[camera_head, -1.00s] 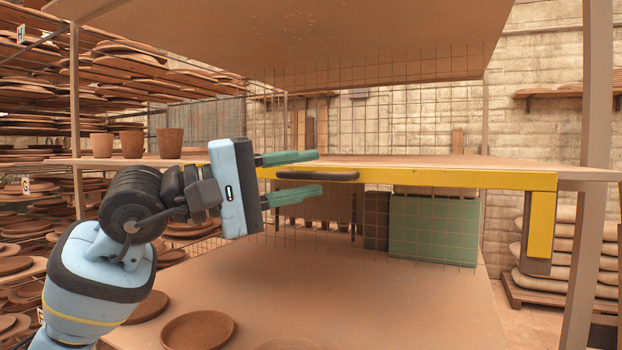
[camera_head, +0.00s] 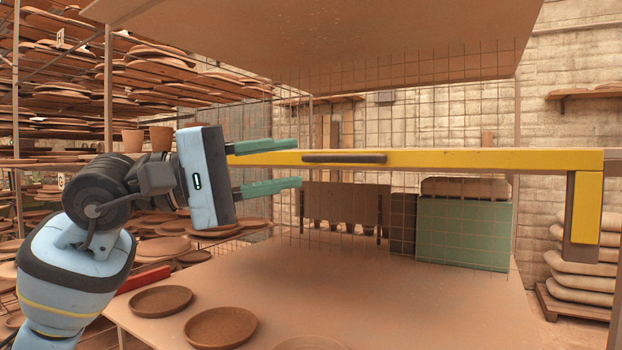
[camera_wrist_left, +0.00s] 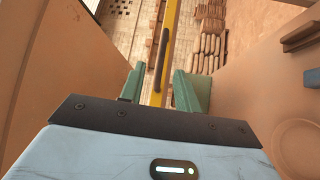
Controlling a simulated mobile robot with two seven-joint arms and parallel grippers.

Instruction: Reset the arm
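My left gripper (camera_head: 299,162) is open and empty, its two green fingers parallel and apart. A yellow bar (camera_head: 480,160) with a dark handle (camera_head: 345,158) runs across the head view. The fingertips end just left of the handle in that view, one above and one below the bar's line. In the left wrist view, the dark handle (camera_wrist_left: 161,62) and yellow bar (camera_wrist_left: 171,22) show through the gap between the green fingers, with neither finger touching them. My right gripper is not in view.
A lower board (camera_head: 400,300) carries round clay plates (camera_head: 220,327). A large board (camera_head: 330,40) hangs above. Clay pots (camera_head: 161,138) stand behind my left arm. A green box (camera_head: 465,235) stands at the back. Racks of plates (camera_head: 60,80) fill the left.

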